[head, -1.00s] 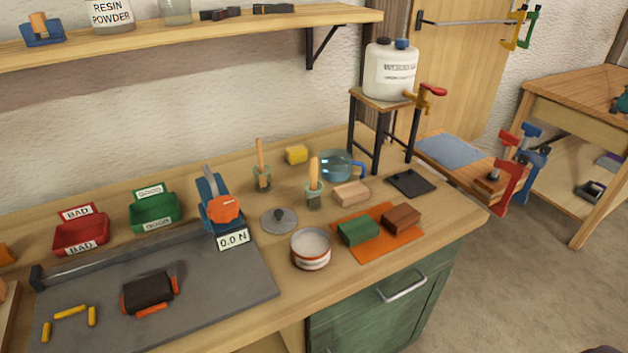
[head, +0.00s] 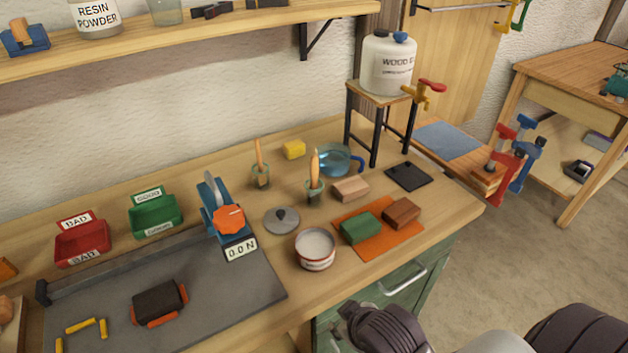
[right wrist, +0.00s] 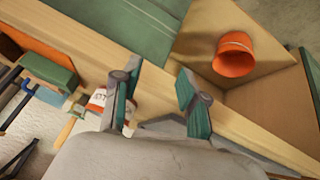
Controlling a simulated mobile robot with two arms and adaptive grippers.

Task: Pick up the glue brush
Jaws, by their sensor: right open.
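Two upright brushes with wooden handles stand in small greenish glass holders on the bench in the head view: a rear brush (head: 259,151) and a front brush (head: 315,166). I cannot tell from their looks which is the glue brush. My right arm reaches in at the bottom right of the head view, in front of the bench and well short of both brushes. In the right wrist view my right gripper (right wrist: 158,76) is open and empty, its teal-padded fingers spread over the bench's front edge. My left gripper is not in view.
A white tin (head: 315,249), grey lid (head: 281,220) and orange mat (head: 379,247) with green and brown blocks lie before the brushes. A blue jug (head: 333,160) and wooden block (head: 350,189) are close by. An orange bucket (right wrist: 236,56) stands below the bench.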

